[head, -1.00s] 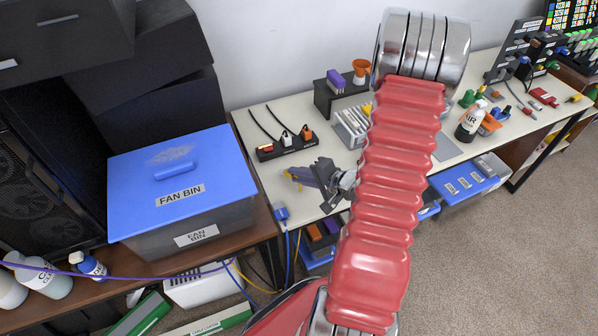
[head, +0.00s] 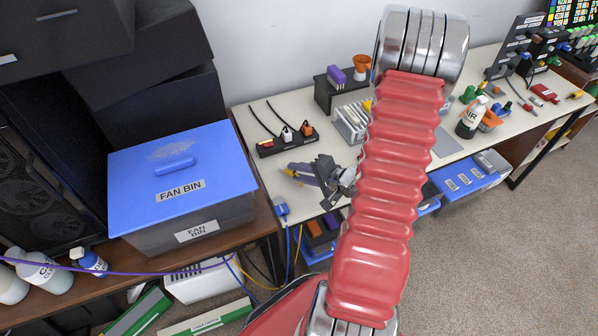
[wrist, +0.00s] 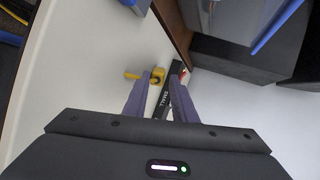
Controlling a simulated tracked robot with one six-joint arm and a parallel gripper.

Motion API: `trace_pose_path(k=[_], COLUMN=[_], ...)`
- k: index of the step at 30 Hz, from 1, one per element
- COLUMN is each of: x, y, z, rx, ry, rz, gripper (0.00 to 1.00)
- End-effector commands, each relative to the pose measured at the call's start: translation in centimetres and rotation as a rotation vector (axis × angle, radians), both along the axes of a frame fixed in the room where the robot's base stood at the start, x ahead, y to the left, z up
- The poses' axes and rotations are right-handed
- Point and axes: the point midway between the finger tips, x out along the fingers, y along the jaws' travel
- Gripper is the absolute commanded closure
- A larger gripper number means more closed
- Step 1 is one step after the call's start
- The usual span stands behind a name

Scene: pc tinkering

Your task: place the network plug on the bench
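A blue plug (head: 281,209), which looks like the network plug, sits at the bench's front left edge with a blue cable hanging below it. A blue piece at the top of the wrist view (wrist: 135,4) seems to be the same plug. My gripper (head: 295,173) is low over the left end of the pale bench (head: 262,190), behind and right of the blue plug. In the wrist view its two purple fingers stand apart (wrist: 161,88), with no plug clamped between them. A small yellow piece (wrist: 157,75) is by the left fingertip; I cannot tell if they touch.
A black power strip (head: 287,142) with plugs lies behind my gripper. The blue-lidded fan bin (head: 182,175) stands to the left on a brown table. A metal rack (head: 352,122) and black box stand farther back. Yellow and purple cables hang at the left.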

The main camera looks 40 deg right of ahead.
Motion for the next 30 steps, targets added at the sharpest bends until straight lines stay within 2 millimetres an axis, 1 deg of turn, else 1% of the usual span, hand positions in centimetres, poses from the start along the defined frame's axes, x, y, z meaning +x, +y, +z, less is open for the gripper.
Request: trace_pose_path(k=[1, 5, 6, 13, 17, 23, 30], x=[0.0, 0.0, 0.0, 0.0, -0.4, -2.0, -4.7], y=[0.0, 0.0, 0.0, 0.0, -0.1, -0.5, -1.1], z=[0.0, 0.0, 0.0, 0.0, 0.2, 1.1, 2.7], rx=[0.000, 0.000, 0.000, 0.000, 0.001, 0.000, -0.001], ry=[0.000, 0.000, 0.000, 0.000, 0.000, -0.001, -0.001], rz=[0.000, 0.000, 0.000, 0.000, 0.000, -0.003, -0.003], gripper=[0.72, 0.63, 0.62, 0.62, 0.62, 0.62, 0.62])
